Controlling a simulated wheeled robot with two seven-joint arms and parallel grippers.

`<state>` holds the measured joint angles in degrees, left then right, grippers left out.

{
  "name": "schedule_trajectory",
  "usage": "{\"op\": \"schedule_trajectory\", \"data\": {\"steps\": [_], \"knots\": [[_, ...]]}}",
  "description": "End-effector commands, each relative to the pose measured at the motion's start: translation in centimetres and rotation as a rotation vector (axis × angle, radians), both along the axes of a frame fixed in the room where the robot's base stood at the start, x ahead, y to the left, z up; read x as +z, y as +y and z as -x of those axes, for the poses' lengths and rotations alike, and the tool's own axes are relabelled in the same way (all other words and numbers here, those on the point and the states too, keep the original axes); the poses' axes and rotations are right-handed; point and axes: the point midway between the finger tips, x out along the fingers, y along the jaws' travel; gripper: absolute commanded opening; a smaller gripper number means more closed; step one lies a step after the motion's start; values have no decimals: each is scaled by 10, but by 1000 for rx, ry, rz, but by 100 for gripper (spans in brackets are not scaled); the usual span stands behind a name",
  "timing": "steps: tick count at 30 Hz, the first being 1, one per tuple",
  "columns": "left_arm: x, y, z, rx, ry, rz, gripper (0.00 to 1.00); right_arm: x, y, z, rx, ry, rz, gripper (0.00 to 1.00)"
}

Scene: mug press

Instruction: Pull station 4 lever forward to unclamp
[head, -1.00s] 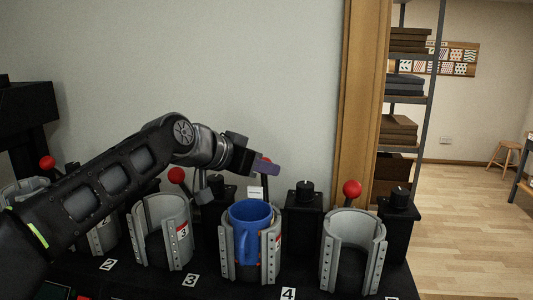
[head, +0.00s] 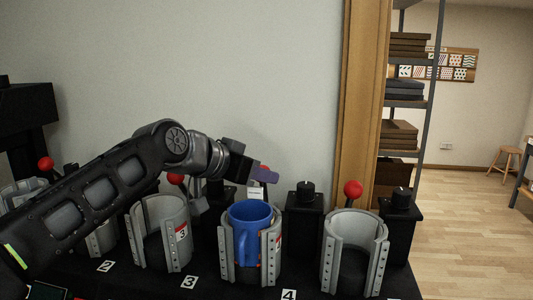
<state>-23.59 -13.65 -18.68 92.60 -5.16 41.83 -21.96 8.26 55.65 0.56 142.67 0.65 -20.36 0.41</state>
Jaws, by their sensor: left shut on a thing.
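The station 4 clamp (head: 228,254) stands at the center of the head view, with its two grey jaws around a blue mug (head: 250,222). The mug is upright. A card marked 4 (head: 289,295) lies in front of it. The station 4 lever ends in a red knob (head: 270,178) behind the mug, largely hidden by my fingers. My left gripper (head: 262,174) is shut on this lever at the knob. My right gripper is not in view.
The station 3 clamp (head: 146,240) stands to the left, its red knob (head: 175,179) partly behind my left arm. An empty clamp (head: 332,252) with a red knob (head: 353,188) stands to the right. Black posts with dials (head: 305,208) stand between. A shelf rack (head: 405,100) is behind right.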

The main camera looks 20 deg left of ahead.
Motion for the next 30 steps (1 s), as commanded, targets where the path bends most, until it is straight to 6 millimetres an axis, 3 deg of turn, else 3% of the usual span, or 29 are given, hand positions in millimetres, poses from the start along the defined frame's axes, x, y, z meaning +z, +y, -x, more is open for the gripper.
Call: {"op": "schedule_trajectory", "data": {"steps": [1, 2, 9, 19, 30], "knots": [[0, -2, 0, -3, 1, 0, 14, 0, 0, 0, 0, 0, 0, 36], [0, -2, 0, -3, 0, 1, 36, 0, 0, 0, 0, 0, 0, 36], [0, -1, 0, -1, -1, 1, 55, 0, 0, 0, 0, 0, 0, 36], [4, 0, 0, 0, -1, 0, 55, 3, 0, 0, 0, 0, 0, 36], [41, 3, 10, 0, -1, 1, 55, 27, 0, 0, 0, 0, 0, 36]]}}
